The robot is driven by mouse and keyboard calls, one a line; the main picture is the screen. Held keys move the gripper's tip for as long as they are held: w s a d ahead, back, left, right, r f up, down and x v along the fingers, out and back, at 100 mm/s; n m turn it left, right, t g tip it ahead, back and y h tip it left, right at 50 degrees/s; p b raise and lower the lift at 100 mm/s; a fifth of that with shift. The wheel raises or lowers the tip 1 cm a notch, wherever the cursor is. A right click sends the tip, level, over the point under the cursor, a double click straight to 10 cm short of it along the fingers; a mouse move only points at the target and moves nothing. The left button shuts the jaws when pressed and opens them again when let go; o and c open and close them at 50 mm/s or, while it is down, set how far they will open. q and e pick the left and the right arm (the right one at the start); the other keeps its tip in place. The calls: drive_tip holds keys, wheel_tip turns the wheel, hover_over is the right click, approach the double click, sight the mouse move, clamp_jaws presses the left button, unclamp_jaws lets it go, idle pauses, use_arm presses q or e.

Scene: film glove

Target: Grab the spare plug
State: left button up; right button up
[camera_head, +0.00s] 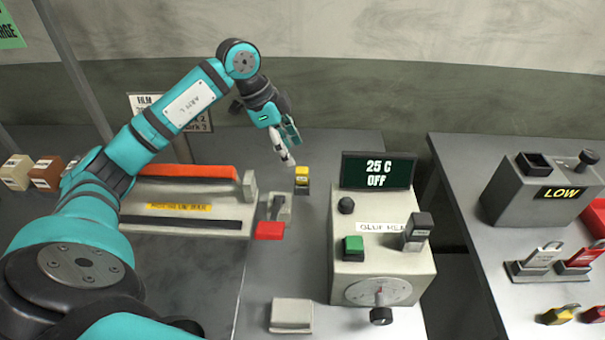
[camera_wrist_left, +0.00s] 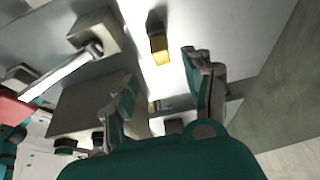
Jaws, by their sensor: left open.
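A small upright block with a yellow top and dark lower part, which looks like the spare plug (camera_head: 302,175), stands on the grey bench left of the display box. It also shows in the left wrist view (camera_wrist_left: 158,46), just beyond the fingers and roughly between their lines. My left gripper (camera_head: 290,147) is open and empty, above and slightly left of the plug, apart from it. Its two fingers show spread in the left wrist view (camera_wrist_left: 160,78). My right gripper is not in view.
A display box (camera_head: 385,250) with knobs and a "25 C OFF" screen (camera_head: 378,171) stands close right of the plug. A sealer-like device with an orange bar (camera_head: 185,171) and red tab (camera_head: 270,230) lies left. A white block (camera_head: 291,314) sits in front.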

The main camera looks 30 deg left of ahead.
sight(301, 170)
use_arm(q)
drive_tip(key=x, duration=0.3)
drive_tip(key=shift+w, duration=0.1)
drive_tip(key=p+x, duration=0.2)
drive_tip(key=x, duration=0.3)
drive_tip(key=shift+f, duration=0.15)
drive_tip(key=shift+c, duration=0.8)
clamp_jaws()
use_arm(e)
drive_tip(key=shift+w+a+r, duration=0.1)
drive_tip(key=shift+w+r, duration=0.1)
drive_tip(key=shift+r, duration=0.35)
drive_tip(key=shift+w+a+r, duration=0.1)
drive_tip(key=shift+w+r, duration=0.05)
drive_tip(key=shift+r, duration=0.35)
